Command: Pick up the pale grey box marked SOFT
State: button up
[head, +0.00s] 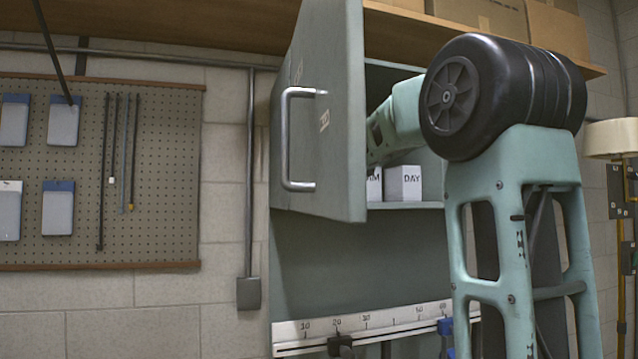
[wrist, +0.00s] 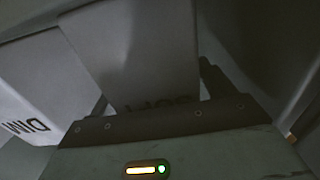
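The pale grey box marked SOFT (wrist: 135,55) fills the upper middle of the wrist view, its lettering upside down and partly covered by the gripper's dark front edge. My gripper (wrist: 158,88) is right up against this box. One dark finger shows close beside the box's right edge; the other finger is not clearly seen. I cannot tell whether the fingers press on the box. In the head view my arm reaches into the wall cabinet (head: 318,240), and the cabinet door hides the gripper and the SOFT box.
A white box marked DIM (wrist: 42,90) stands left of the SOFT box. A box marked DAY (head: 403,184) stands on the cabinet shelf. The open cabinet door (head: 340,110) with its metal handle (head: 286,140) stands left of my arm. A dark wall is close on the wrist view's right.

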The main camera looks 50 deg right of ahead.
jog(key=c, duration=1)
